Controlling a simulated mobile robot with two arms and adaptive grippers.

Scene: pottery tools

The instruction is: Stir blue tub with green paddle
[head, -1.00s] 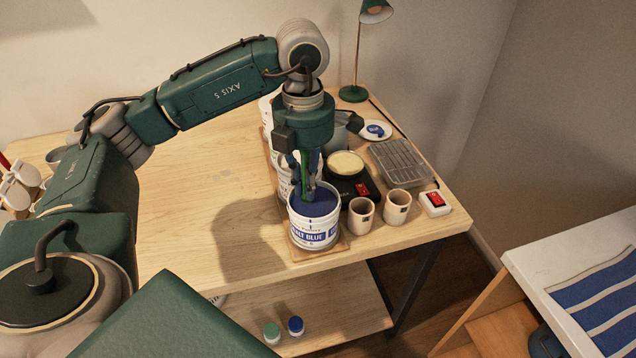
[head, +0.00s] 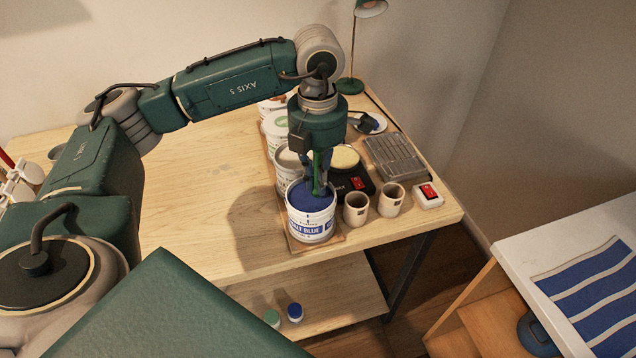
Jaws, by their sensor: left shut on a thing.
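The blue tub (head: 311,226) is a white bucket with a blue label, filled with blue glaze, standing near the front edge of the wooden table. My left gripper (head: 319,172) points down just above and behind the tub's rim. It is shut on the green paddle (head: 317,185), a green strip between the fingers. The paddle's lower end reaches down at the blue surface near the back right of the tub; how deep it goes cannot be told. My right gripper is not in view.
Other white tubs (head: 276,130) stand in a row behind the blue tub. Two beige cups (head: 356,208), a black scale with a red switch (head: 358,184) and a red-switched white box (head: 428,196) stand to its right.

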